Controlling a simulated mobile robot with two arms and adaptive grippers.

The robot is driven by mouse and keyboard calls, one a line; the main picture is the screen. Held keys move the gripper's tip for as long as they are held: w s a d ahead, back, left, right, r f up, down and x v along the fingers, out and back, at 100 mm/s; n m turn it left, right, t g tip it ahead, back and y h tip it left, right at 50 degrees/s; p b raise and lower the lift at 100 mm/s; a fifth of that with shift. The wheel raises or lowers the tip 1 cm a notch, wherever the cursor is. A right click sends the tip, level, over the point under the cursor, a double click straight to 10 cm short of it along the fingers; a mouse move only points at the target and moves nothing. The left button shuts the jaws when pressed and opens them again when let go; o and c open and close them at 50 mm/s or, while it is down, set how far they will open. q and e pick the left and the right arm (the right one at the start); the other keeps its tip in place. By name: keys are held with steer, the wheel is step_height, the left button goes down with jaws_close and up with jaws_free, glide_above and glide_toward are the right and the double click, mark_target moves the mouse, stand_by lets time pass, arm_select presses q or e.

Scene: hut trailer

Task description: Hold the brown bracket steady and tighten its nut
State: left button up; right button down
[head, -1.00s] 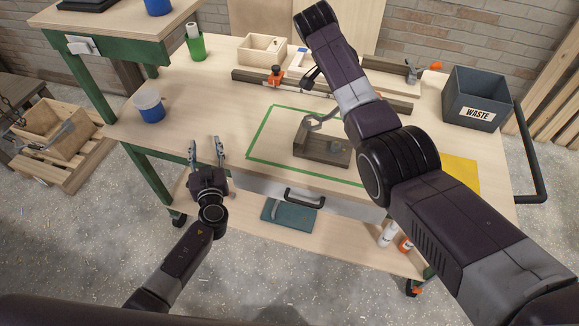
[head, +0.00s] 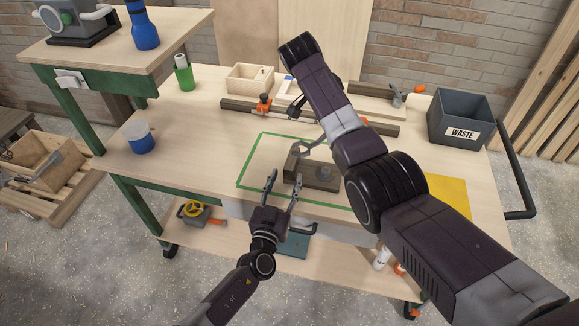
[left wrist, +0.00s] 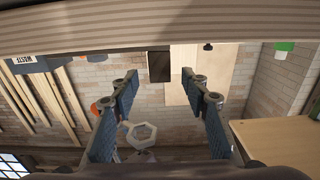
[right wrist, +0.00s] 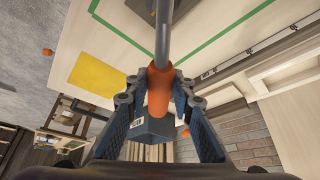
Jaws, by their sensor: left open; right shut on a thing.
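In the left wrist view the bracket's dark end (left wrist: 159,66) shows between and beyond the fingers. My right gripper (right wrist: 158,92) is shut on the wrench's orange handle (right wrist: 159,95). The wrench's ring end (head: 303,147) is above and behind the bracket. My right arm hides most of that gripper in the head view.
A grey waste bin (head: 462,118) and a yellow sheet (head: 447,198) are at the right. A wooden box (head: 250,79) and rails with orange-handled clamps (head: 264,104) line the back. A blue-and-white cup (head: 139,138) stands at the left. The bench between cup and tape is clear.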

mark_target(291, 163)
arm_select(q)
steer(key=shift+x, duration=3.5)
steer(key=shift+c, duration=0.3)
jaws_close()
steer(key=shift+o, duration=0.3)
jaws_free()
